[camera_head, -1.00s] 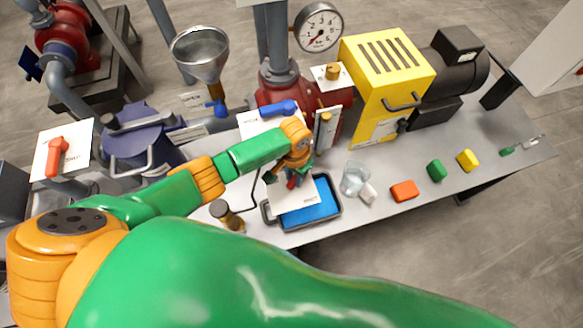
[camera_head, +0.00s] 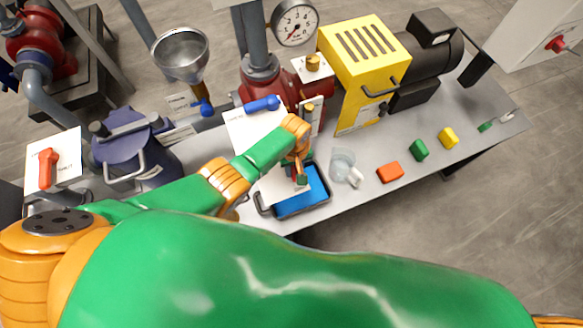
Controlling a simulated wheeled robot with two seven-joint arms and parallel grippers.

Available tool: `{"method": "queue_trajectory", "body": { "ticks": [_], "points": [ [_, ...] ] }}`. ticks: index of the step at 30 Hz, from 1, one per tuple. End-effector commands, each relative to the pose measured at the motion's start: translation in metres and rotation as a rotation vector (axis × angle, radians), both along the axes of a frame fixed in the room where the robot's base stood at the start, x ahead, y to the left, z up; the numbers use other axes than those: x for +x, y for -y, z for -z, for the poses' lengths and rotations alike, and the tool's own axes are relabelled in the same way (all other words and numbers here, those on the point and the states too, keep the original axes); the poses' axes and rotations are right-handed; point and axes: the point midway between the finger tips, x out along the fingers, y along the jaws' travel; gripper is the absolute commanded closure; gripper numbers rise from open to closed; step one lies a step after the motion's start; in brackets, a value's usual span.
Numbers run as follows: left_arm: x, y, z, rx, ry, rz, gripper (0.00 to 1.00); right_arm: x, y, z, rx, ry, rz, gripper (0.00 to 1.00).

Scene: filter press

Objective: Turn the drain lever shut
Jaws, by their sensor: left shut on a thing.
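My left gripper (camera_head: 301,171) points down just above the blue tray (camera_head: 318,185), in front of the red pump body. A white label plate (camera_head: 278,189) lies behind the lever, over the tray's left part, partly covered by my gripper. My right gripper is not in view.
A blue lever (camera_head: 262,103) on a white plate sits behind my left wrist. A red lever (camera_head: 47,167) stands at far left. A clear cup (camera_head: 342,163) and an orange block (camera_head: 390,172) lie right of the tray. A yellow guard (camera_head: 365,60) stands behind.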

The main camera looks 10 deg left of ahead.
Motion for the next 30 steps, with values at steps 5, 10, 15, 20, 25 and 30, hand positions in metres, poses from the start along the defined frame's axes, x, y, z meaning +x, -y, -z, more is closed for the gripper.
{"method": "queue_trajectory", "body": {
  "ticks": [5,10,15,20,25,30],
  "points": [
    [0.001,0.0019,0.0004,0.0,-0.001,-0.068,1.0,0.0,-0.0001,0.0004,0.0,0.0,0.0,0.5],
    [0.0021,0.0029,0.0002,0.001,0.0,-0.102,1.0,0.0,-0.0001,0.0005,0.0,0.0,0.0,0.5],
    [0.0026,0.0034,0.0,0.001,0.001,-0.115,1.0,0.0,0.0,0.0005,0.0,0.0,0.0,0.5],
    [0.0028,0.0033,-0.0001,0.001,0.002,-0.117,1.0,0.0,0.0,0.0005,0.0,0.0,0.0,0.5],
    [0.003,0.0032,-0.0002,0.001,0.002,-0.116,1.0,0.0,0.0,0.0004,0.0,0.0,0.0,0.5],
    [0.0029,0.0033,-0.0003,0.001,0.002,-0.116,0.43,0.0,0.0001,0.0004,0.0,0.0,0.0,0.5]
  ]
}}
